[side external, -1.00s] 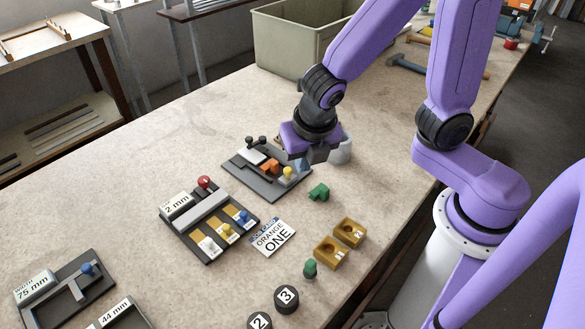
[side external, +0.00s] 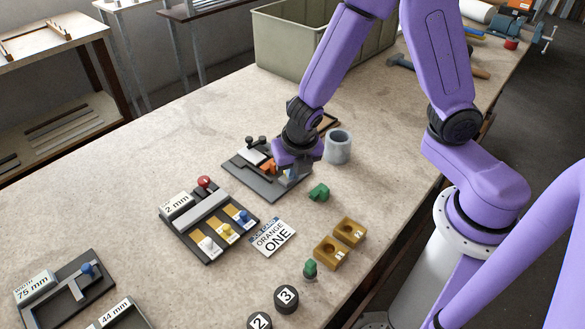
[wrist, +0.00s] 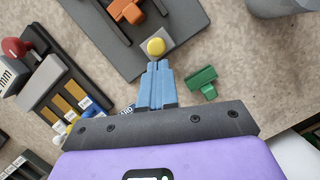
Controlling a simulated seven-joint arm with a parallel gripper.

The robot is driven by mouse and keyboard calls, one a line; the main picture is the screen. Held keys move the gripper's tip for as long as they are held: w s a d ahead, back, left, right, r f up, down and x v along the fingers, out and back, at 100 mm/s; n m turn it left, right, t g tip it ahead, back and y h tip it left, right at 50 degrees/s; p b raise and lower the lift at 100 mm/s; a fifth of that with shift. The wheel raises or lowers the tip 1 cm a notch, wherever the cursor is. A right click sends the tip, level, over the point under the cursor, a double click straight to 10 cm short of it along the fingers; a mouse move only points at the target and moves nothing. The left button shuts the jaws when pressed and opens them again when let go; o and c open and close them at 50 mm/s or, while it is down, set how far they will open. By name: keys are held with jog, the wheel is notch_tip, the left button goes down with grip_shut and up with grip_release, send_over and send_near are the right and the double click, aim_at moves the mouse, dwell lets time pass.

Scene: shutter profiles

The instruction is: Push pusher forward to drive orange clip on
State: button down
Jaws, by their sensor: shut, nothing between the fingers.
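The dark fixture plate (side external: 245,178) lies on the bench, and it also shows in the wrist view (wrist: 193,15). The orange clip (side external: 268,167) sits on this plate; in the wrist view (wrist: 127,10) it lies up and left of my fingertips. The pusher with its yellow knob (wrist: 156,47) stands at the plate's near edge, in line just ahead of my fingertips. My gripper (wrist: 156,68) is shut and empty, with its blue fingers together right at the knob. I cannot tell whether they touch it. In the side view my gripper (side external: 291,176) hides the knob.
A green clip (side external: 319,192) lies loose close to the plate. A grey cup (side external: 338,147) stands behind my gripper. A 2 mm fixture (side external: 208,222) with coloured knobs and an ORANGE ONE card (side external: 272,237) lie nearer the camera. Bench left of the plates is clear.

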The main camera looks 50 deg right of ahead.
jog(key=shift+w, duration=0.2)
jog(key=shift+w, duration=3.1)
